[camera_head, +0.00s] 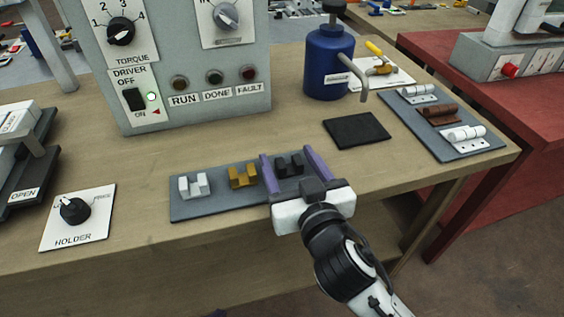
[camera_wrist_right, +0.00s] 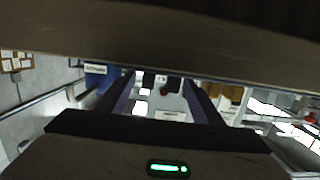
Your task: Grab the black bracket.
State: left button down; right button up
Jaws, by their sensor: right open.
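The black bracket (camera_head: 291,165) sits at the right end of a grey tray (camera_head: 215,208) near the table's front edge in the head view. A white bracket (camera_head: 193,186) and a yellow-brown bracket (camera_head: 242,177) stand to its left on the same tray. My right gripper (camera_head: 287,154) is open, its two purple fingers on either side of the black bracket. Whether they touch it I cannot tell. The gripper's palm hides the tray's right front part. My left gripper is not in view.
A control box (camera_head: 190,110) with knobs and lamps stands behind the tray. A blue bottle (camera_head: 329,65) with a bent spout, a black pad (camera_head: 357,130) and a grey tray of hinge-like parts (camera_head: 462,153) are to the right. A holder knob plate (camera_head: 78,217) is at left.

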jog(key=shift+w+a, duration=0.1)
jog(key=shift+w, duration=0.05)
jog(key=shift+c, duration=0.9)
jog(key=c, duration=1)
